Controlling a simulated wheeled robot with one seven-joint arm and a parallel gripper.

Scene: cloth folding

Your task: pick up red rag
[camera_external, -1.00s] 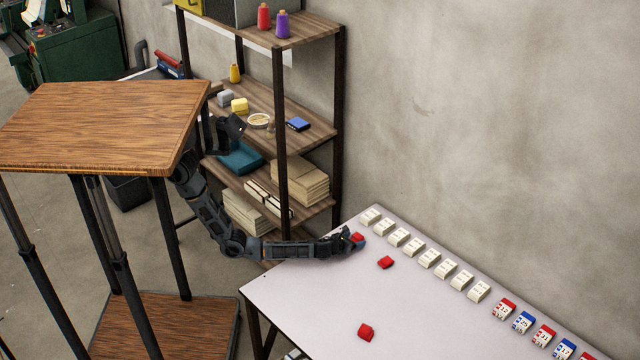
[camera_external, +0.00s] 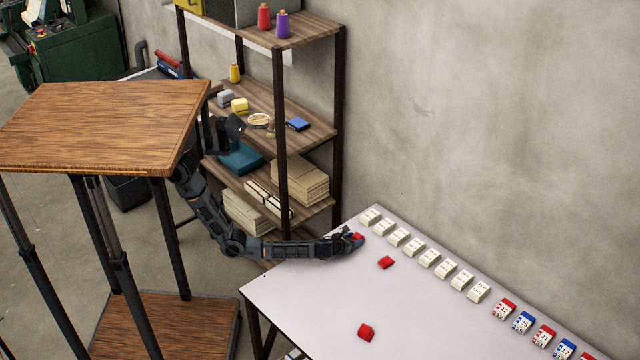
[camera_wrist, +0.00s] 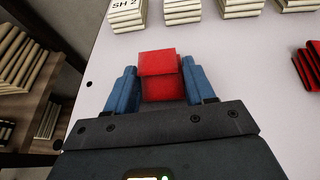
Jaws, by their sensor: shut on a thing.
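A folded red rag (camera_wrist: 158,63) lies between the two blue fingers of my gripper (camera_wrist: 160,84) in the wrist view. The fingers close on its left and right sides. In the external view my gripper (camera_external: 356,241) is low over the left end of the white table, and only a small part of the held rag (camera_external: 357,236) shows. A second red rag (camera_external: 386,262) lies on the table to the right of my gripper, and its edge shows at the right of the wrist view (camera_wrist: 308,66). A third red rag (camera_external: 366,332) lies nearer the front edge.
A row of cream folded stacks (camera_external: 414,245) lines the table's wall side, followed by red and blue labelled packs (camera_external: 523,322). A shelf unit (camera_external: 339,150) stands behind the table's left end.

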